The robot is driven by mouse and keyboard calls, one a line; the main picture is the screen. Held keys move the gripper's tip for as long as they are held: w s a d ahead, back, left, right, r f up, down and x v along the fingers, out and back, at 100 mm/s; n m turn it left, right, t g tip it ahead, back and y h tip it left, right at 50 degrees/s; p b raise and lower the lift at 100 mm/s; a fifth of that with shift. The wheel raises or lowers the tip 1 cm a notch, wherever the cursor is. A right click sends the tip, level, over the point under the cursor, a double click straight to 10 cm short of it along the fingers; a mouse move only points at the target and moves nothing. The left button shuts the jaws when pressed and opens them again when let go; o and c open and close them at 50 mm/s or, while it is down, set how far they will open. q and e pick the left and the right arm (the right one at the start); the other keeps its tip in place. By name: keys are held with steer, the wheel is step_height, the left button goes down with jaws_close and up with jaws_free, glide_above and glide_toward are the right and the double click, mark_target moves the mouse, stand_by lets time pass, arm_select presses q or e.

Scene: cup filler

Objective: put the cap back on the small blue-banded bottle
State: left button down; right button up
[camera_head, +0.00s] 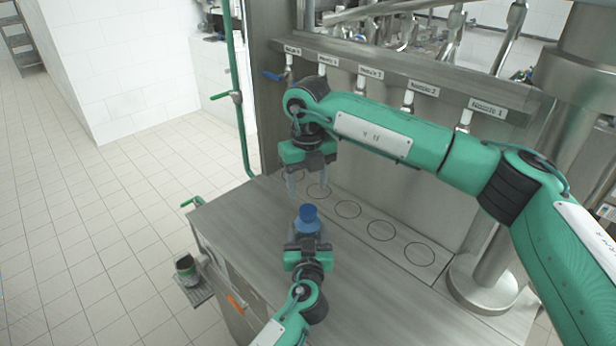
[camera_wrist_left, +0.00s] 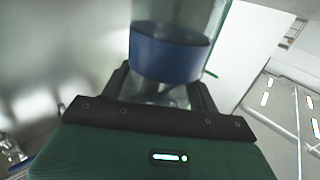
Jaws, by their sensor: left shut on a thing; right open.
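The small bottle (camera_head: 296,229) stands upright at the counter's left end, a clear body with blue at its top. The blue cap (camera_head: 308,213) shows at the top of the bottle; I cannot tell how firmly it sits. My left gripper (camera_head: 306,240) is shut on the bottle from the near side.
A steel counter (camera_head: 400,300) carries a row of marked circles (camera_head: 381,230) under labelled nozzles (camera_head: 408,98). The circles to the right are empty. My right arm spans the space above the counter.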

mark_target(308, 209)
steer(key=n, duration=0.6)
steer(key=shift+r, duration=0.2)
steer(key=n, duration=0.4)
steer(key=shift+r+n, duration=0.15)
steer(key=shift+n, duration=0.25)
steer(key=n, duration=0.6)
steer(key=shift+r, duration=0.2)
steer(key=n, duration=0.5)
steer(key=shift+r, duration=0.15)
steer(key=shift+f, duration=4)
